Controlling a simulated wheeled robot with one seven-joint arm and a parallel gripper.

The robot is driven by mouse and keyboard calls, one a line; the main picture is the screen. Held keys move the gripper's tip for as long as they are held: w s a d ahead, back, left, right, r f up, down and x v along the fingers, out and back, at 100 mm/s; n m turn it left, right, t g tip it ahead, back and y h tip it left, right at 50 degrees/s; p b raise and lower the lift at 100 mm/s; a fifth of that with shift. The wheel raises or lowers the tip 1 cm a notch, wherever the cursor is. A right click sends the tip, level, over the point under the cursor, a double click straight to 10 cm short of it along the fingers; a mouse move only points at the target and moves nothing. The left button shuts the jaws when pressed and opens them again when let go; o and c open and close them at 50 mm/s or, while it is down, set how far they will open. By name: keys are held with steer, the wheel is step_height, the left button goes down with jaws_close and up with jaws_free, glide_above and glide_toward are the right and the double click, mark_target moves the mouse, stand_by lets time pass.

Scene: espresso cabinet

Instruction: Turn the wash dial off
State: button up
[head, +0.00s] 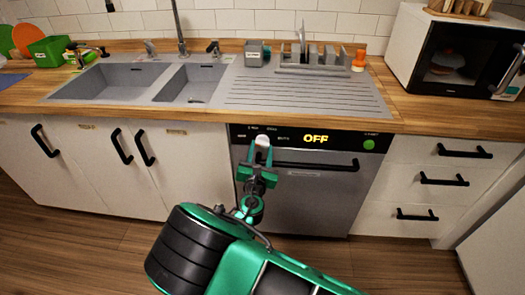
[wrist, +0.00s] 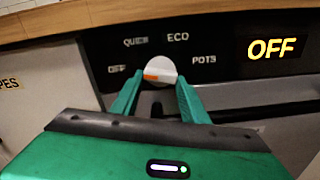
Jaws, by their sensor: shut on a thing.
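The white wash dial (wrist: 161,71) is on the dishwasher's black panel, with an orange mark on its left side that points toward the left, near the OFF label (wrist: 117,69). The labels QUICK, ECO and POTS stand around it. The dial also shows in the head view (head: 262,140). My gripper (wrist: 157,92) is at the dial, with one green finger on each side of its lower part, shut on it. In the head view my gripper (head: 262,158) reaches up to the panel. The display (wrist: 271,48) reads OFF in yellow.
The dishwasher's black handle bar (head: 315,165) runs just below the panel, to the right of my gripper. A green button (head: 369,145) is at the panel's right end. The wooden counter edge (head: 200,117) overhangs above. White cabinets with black handles flank the dishwasher.

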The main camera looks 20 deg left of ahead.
steer(key=shift+s+f, duration=0.15)
steer(key=shift+f, duration=0.2)
steer(key=o, duration=1.1)
steer(key=shift+c, duration=0.2)
steer(key=shift+r, duration=0.1)
steer(key=v, duration=1)
steer(key=shift+s, duration=0.3)
